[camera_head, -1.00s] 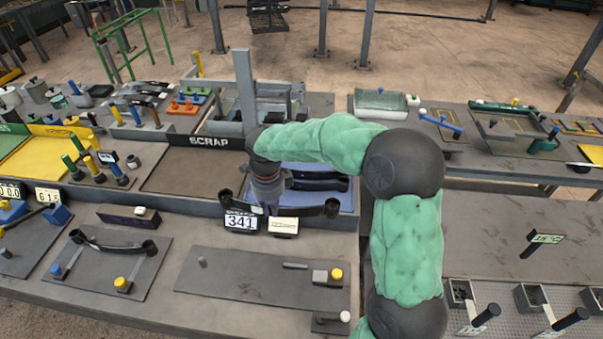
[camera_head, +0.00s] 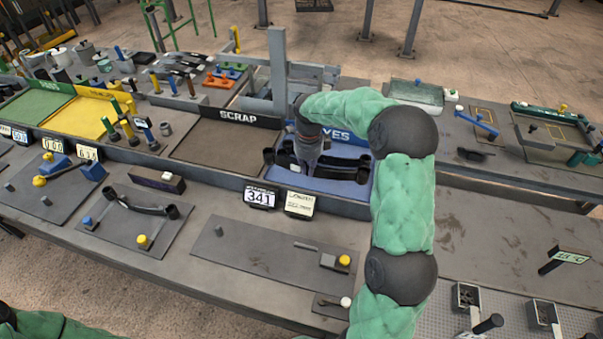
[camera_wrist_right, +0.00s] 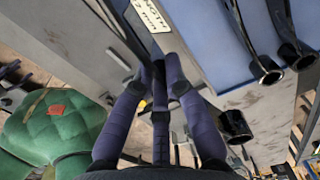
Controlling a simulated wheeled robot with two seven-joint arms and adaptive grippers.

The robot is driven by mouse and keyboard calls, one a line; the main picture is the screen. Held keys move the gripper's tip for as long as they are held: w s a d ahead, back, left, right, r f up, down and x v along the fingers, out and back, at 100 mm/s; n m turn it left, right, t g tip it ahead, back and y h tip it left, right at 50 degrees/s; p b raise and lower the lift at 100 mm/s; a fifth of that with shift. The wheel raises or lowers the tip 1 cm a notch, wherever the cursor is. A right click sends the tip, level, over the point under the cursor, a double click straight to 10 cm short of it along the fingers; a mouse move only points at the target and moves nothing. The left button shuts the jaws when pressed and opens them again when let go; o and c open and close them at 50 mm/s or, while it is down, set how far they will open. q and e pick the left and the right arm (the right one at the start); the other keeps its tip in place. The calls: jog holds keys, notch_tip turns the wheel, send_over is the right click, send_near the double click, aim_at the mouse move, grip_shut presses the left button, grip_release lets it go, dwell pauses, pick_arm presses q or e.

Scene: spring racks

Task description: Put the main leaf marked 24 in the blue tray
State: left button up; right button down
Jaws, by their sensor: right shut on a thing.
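My right gripper (camera_head: 306,168) is over the blue tray (camera_head: 325,186) and is shut on a dark curved leaf (camera_head: 283,160) with rolled eyes at its ends. One eye of the held leaf (camera_wrist_right: 235,126) shows beside the fingers (camera_wrist_right: 160,80) in the right wrist view. Other dark leaves (camera_wrist_right: 262,45) lie in the tray, partly hidden by my arm in the head view. I cannot tell whether the held leaf touches the tray or those leaves. No 24 mark is readable. My left gripper is out of view.
The SCRAP tray (camera_head: 213,146) adjoins the blue tray on the left. A 341 display (camera_head: 260,197) and a small card (camera_head: 299,204) stand at the front. Another leaf (camera_head: 140,207) lies on a board at the left. A grey post (camera_head: 278,75) rises behind.

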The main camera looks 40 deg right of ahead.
send_over(313, 184)
notch_tip(313, 184, down, 5)
jog(key=shift+f, duration=1.65)
jog(key=shift+f+b, duration=0.15)
jog(key=shift+b, duration=0.25)
jog(key=c, duration=1.4)
grip_release()
jog(key=shift+a+f, duration=0.1)
jog(key=shift+f, duration=0.05)
jog(key=shift+o, duration=0.6)
jog(key=shift+s, duration=0.1)
notch_tip(313, 184, up, 12)
jog(key=p, duration=0.1)
jog(key=shift+r, duration=0.2)
